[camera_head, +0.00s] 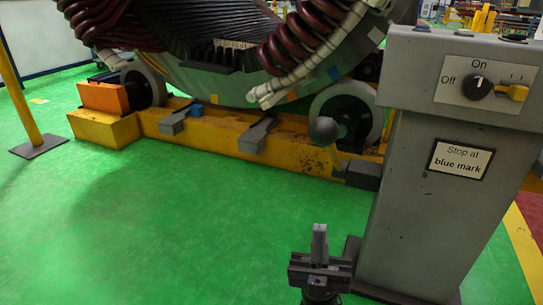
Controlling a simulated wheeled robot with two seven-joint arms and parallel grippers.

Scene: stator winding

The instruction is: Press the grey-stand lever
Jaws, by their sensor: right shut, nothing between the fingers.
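The grey stand (420,215) stands at the right. A lever with a dark round ball (323,130) sticks out to the left of the stand, its rod running down to a dark block (362,175) at the stand's left side. My right gripper (319,232) is at the bottom centre, its fingers pointing up in the picture. It is shut and empty. It shows below the ball in the picture, apart from it and left of the stand's foot. My left gripper is not in view.
Behind is a large stator ring (230,85) on rollers and a yellow base (220,135). The green floor (170,230) at left is clear.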

